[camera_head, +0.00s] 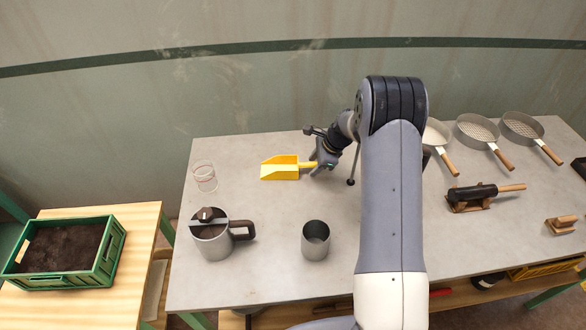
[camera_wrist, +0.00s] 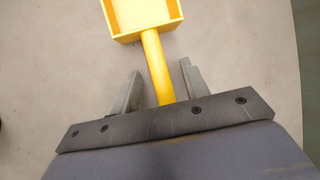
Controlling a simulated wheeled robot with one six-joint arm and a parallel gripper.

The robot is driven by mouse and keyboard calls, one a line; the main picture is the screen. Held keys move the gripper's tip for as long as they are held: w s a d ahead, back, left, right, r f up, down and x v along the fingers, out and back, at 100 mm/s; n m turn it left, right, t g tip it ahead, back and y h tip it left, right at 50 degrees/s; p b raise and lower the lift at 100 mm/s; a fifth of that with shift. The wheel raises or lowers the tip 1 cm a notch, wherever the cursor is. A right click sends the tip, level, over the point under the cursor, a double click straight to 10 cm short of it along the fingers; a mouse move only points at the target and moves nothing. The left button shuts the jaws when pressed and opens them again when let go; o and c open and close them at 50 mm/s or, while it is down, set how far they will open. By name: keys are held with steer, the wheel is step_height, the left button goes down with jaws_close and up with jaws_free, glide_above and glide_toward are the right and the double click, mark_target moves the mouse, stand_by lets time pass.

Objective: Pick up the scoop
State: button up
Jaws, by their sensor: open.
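The yellow scoop (camera_head: 281,168) lies on the grey table (camera_head: 270,205), its tray to the left and its handle pointing right toward my gripper (camera_head: 322,164). In the wrist view the scoop's tray (camera_wrist: 141,14) is at the top, and its handle (camera_wrist: 157,65) runs down between the two fingers of my gripper (camera_wrist: 160,82). The fingers are open, one on each side of the handle, with a gap on both sides. The handle's end is hidden behind the gripper's body.
A clear glass (camera_head: 205,176), a metal jug with a brown handle (camera_head: 211,238) and a metal cup (camera_head: 315,240) stand to the left and front. A green crate of soil (camera_head: 112,262) sits on a wooden side table.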

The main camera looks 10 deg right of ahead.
jaws_close()
stand_by(0.3)
